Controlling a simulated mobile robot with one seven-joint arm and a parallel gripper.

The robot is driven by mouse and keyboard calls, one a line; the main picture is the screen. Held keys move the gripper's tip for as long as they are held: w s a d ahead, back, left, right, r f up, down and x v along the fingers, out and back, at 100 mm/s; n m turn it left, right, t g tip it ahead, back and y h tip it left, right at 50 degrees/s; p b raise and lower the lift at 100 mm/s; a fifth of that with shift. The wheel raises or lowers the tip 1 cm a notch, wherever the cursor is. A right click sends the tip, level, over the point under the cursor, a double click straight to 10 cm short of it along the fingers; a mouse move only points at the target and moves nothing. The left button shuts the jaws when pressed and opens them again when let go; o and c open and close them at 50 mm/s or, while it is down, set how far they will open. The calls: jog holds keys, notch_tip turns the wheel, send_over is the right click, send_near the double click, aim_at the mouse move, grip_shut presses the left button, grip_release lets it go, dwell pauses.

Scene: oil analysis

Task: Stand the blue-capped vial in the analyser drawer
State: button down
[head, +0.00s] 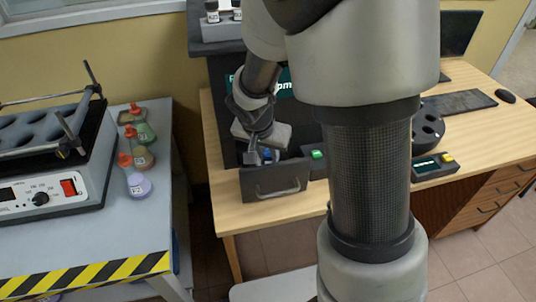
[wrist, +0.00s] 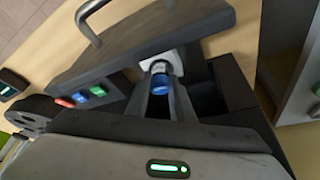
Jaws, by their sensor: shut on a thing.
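The blue-capped vial (wrist: 160,84) is between the fingers of my gripper (wrist: 162,94) in the wrist view, its pale body beyond the cap. My gripper is shut on it. In the head view, my gripper (head: 263,157) is over the open analyser drawer (head: 275,183), and only a little blue of the vial shows. In the wrist view, the drawer's front (wrist: 125,62) lies just beyond the vial, with dark compartments beside it. The vial is at the drawer; whether its base touches the drawer floor is hidden.
A button box (wrist: 82,97) with red, blue and green buttons stands beside the drawer. A round dark holder (head: 428,128) and a small display unit (head: 434,166) are on the right of the desk. Several flasks (head: 138,184) stand on the left bench.

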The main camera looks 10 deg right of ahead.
jog(key=shift+f, duration=0.15)
jog(key=c, duration=1.5)
grip_release()
jog(key=shift+c, duration=0.2)
jog(key=shift+r, duration=0.35)
jog(key=p+v, duration=0.3)
jog(key=v, duration=0.8)
jog(key=s+d+r+n+t+y, duration=0.1)
jog(key=s+r+n, duration=0.2)
jog(key=s+r, duration=0.3)
jog(key=s+d+r+n+t+y, duration=0.1)
jog(key=s+r+n, duration=0.2)
jog(key=s+r, duration=0.3)
jog(key=s, duration=0.4)
jog(key=shift+s+n, duration=0.35)
jog(key=shift+n, duration=0.05)
jog(key=shift+d, duration=0.1)
